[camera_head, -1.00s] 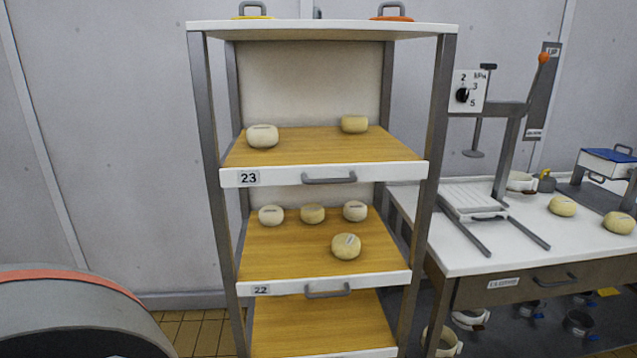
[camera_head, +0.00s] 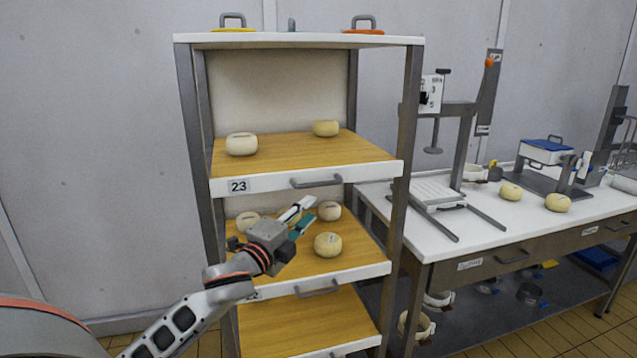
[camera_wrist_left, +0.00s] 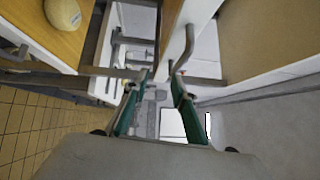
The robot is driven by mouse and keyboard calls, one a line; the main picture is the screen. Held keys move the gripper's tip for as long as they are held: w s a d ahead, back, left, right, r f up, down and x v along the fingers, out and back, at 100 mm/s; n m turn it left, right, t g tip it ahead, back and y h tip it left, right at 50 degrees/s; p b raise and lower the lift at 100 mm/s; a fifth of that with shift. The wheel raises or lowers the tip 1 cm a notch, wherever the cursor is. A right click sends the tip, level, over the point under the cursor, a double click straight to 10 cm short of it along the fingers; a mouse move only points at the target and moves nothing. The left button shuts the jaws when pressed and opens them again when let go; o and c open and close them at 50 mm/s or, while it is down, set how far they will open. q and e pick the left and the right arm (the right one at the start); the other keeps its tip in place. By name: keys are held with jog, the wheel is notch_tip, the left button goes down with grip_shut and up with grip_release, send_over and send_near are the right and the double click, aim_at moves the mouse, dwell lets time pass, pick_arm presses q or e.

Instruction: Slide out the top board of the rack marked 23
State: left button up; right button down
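The rack's top board (camera_head: 290,152) carries the label 23 on its white front (camera_head: 238,185) and a grey bar handle (camera_head: 316,181). It sits in the rack with two pale cheeses (camera_head: 241,144) on it. My left gripper (camera_head: 308,212) is in front of the rack, just below that handle, with its teal fingers apart and nothing seen between them. In the left wrist view a grey handle (camera_wrist_left: 187,47) stands on a white front, close to the tip of one finger of the open gripper (camera_wrist_left: 158,73). Contact cannot be told. My right gripper is not seen.
The lower board marked 22 (camera_head: 340,276) holds several cheeses and is partly hidden by my left arm. The rack's post (camera_head: 400,210) stands right of the boards. A white table (camera_head: 450,235) with a press and cheeses adjoins on the right.

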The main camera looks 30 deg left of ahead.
aim_at(317, 186)
pick_arm(q)
jog(key=shift+m, duration=0.4)
jog(key=w+r, duration=0.1)
jog(key=w, duration=0.1)
jog(key=w+a+r, duration=0.1)
jog(key=w, duration=0.2)
jog(key=w+r, duration=0.2)
jog(key=shift+w+a+r, duration=0.1)
jog(key=shift+w+a, duration=0.1)
jog(key=shift+w, duration=0.2)
grip_shut()
